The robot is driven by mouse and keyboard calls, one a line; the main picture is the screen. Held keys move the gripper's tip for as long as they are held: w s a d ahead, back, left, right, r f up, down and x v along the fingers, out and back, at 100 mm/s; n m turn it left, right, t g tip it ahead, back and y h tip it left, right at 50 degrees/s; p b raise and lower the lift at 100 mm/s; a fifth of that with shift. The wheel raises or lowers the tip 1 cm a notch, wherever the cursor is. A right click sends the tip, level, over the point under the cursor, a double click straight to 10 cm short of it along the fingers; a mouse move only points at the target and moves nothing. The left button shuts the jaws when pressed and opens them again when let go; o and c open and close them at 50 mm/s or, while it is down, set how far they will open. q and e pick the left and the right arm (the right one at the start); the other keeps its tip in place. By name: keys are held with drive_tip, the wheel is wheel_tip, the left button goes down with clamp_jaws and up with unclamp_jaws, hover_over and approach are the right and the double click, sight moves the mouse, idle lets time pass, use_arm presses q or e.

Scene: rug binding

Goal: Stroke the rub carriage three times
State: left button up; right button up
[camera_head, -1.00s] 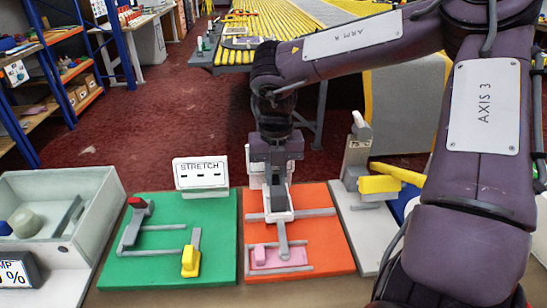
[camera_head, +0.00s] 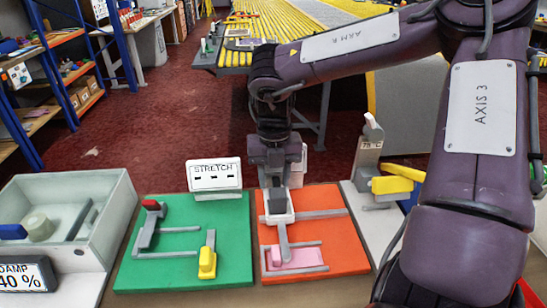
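The orange board (camera_head: 340,258) lies on the bench at the front centre, with grey rails across it. The rub carriage (camera_head: 279,207), a pale block with a grey arm reaching down toward the pink pad (camera_head: 303,258), sits on the upper rail near its left end. My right gripper (camera_head: 276,187) points straight down onto the carriage and appears shut on its top; the fingertips are partly hidden. My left gripper is not in view.
A green board (camera_head: 180,245) with red and yellow levers lies to the left, below a STRETCH sign (camera_head: 214,174). A grey bin (camera_head: 100,210) and a DAMP 40 % display (camera_head: 25,275) are far left. A yellow-handled fixture (camera_head: 392,185) stands right.

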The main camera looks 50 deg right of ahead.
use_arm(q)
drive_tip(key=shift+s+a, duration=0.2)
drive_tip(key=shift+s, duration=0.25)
use_arm(e)
wheel_tip(320, 180, up, 8)
drive_tip(key=shift+a+f, duration=0.1)
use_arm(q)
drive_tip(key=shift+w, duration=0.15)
use_arm(e)
drive_tip(key=p, duration=1.1)
drive_tip(key=shift+d+r, duration=0.3)
drive_tip(key=shift+s+f, duration=0.1)
drive_tip(key=shift+f, duration=0.5)
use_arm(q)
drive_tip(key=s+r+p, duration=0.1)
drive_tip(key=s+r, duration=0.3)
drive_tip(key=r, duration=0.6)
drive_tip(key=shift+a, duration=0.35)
use_arm(e)
wheel_tip(320, 180, down, 7)
drive_tip(key=shift+f, duration=0.15)
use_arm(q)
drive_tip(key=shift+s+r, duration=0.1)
use_arm(e)
clamp_jaws()
